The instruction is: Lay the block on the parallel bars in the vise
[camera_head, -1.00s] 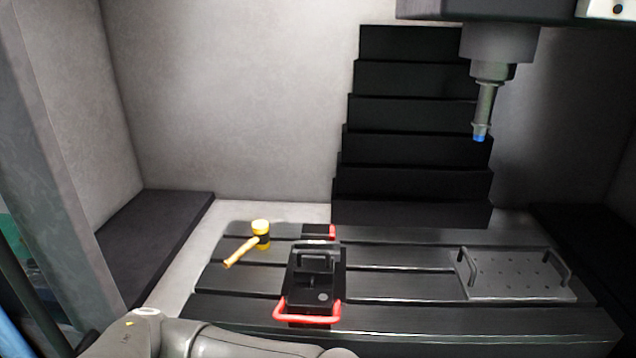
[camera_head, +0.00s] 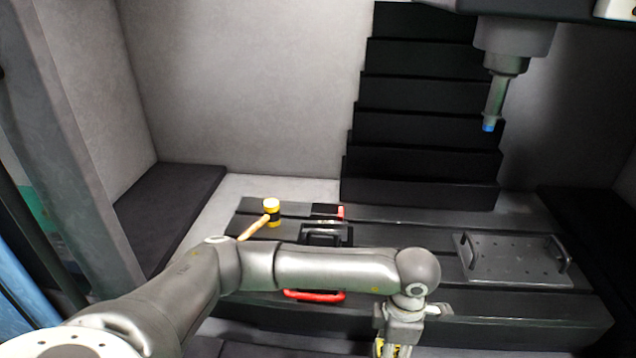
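The black vise (camera_head: 326,233) sits on the slotted machine table, left of the middle. The vise's red handle (camera_head: 314,296) shows below the arm. My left gripper (camera_head: 393,348) points down in front of the table at the bottom edge. Its fingers are largely cut off, with something yellow at the edge that I cannot make out. The block cannot be made out. My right gripper is not in view.
A yellow-headed mallet (camera_head: 271,212) lies on the table left of the vise. A perforated plate with two handles (camera_head: 515,262) lies at the right. A spindle with a blue tip (camera_head: 489,126) hangs above. The table (camera_head: 440,228) between vise and plate is clear.

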